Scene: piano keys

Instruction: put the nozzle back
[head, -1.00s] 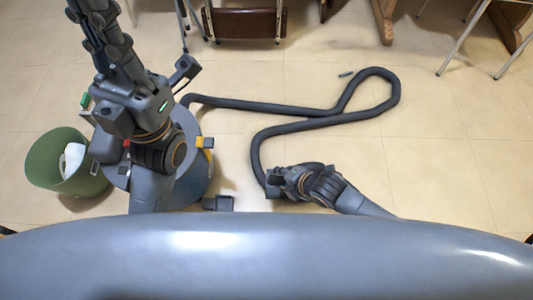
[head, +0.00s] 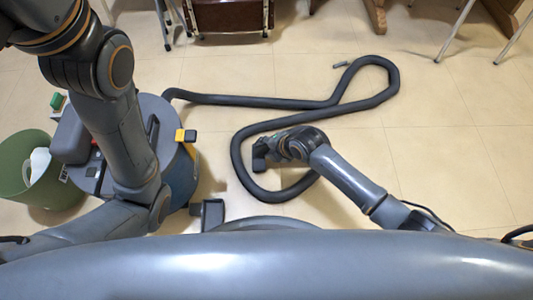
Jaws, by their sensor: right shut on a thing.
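My right gripper (head: 259,155) is low over the floor in the middle. It is shut on a dark piece, apparently the nozzle at the end of the hose, but the grip is mostly hidden by the gripper itself. The dark ribbed hose (head: 280,103) runs from the blue-grey vacuum cleaner (head: 181,172) to the right, loops back and curls on the floor beside and under my right wrist. The cleaner has a yellow and black part (head: 185,136) on its rim and is partly covered by my left arm.
A green bin (head: 38,185) with something white inside stands left of the cleaner. A small thin object (head: 341,64) lies by the far hose loop. A brown seat (head: 229,15) and furniture legs line the back. Tiled floor at right is clear.

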